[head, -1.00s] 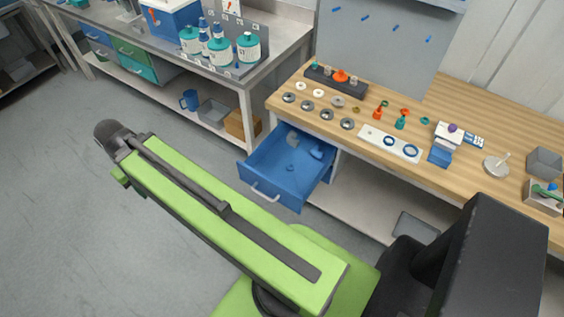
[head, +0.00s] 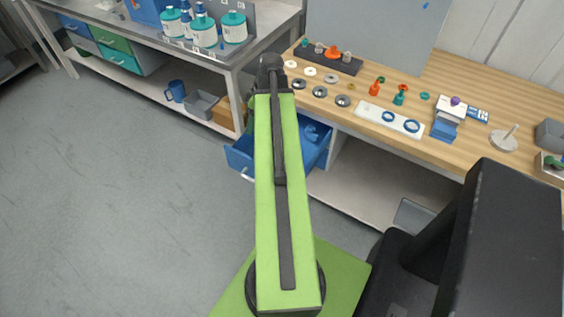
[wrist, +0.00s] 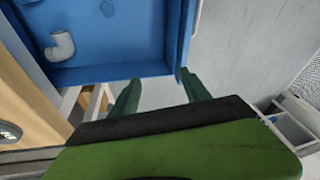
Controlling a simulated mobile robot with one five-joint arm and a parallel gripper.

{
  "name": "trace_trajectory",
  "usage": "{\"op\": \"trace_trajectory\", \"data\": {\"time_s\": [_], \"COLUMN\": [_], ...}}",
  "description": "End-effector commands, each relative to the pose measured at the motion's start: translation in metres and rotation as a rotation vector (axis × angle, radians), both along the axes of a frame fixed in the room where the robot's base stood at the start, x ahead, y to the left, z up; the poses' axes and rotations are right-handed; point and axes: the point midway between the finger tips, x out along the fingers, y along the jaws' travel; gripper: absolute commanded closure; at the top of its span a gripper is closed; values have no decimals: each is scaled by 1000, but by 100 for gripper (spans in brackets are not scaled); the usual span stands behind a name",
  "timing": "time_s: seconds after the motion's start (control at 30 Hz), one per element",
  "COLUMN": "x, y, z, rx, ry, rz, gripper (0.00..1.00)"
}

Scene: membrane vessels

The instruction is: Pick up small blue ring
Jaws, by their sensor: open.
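Two blue rings lie on a white plate (head: 366,110) on the wooden bench: a smaller ring (head: 388,116) at left and a larger ring (head: 412,126) at right. An open blue drawer (head: 238,156) juts out below the bench. In the wrist view, the drawer (wrist: 110,72) holds a pale elbow pipe (wrist: 60,46) and a faint blue ring-like shape (wrist: 107,9), cut by the top edge. My gripper (wrist: 160,76) is open and empty, its green fingers near the drawer's edge. In the head view, my arm hides part of the drawer, and the fingers cannot be made out.
The wooden bench (head: 470,85) also carries grey discs, small coloured fittings, a dark block with knobs (head: 325,58) and a blue-and-white device (head: 447,120). A steel bench (head: 245,52) with teal-capped bottles stands at left. The grey floor (head: 110,210) at left is clear.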

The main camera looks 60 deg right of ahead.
Motion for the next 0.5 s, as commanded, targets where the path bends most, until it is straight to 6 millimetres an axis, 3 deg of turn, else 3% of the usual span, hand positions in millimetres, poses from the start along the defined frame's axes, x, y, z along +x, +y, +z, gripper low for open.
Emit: {"op": "trace_trajectory", "data": {"time_s": [0.03,0.1,0.2,0.33,0.5], "x": [-31,-67,-108,-137,-142], "y": [-32,-63,-92,-109,-112], "z": [-18,-26,-32,-34,-34], "rx": [-8,-27,-54,-77,-82], "ry": [-33,-76,-122,-152,-158], "rz": [-5,13,32,50,56], "gripper": [45,45,45,45,45]}}
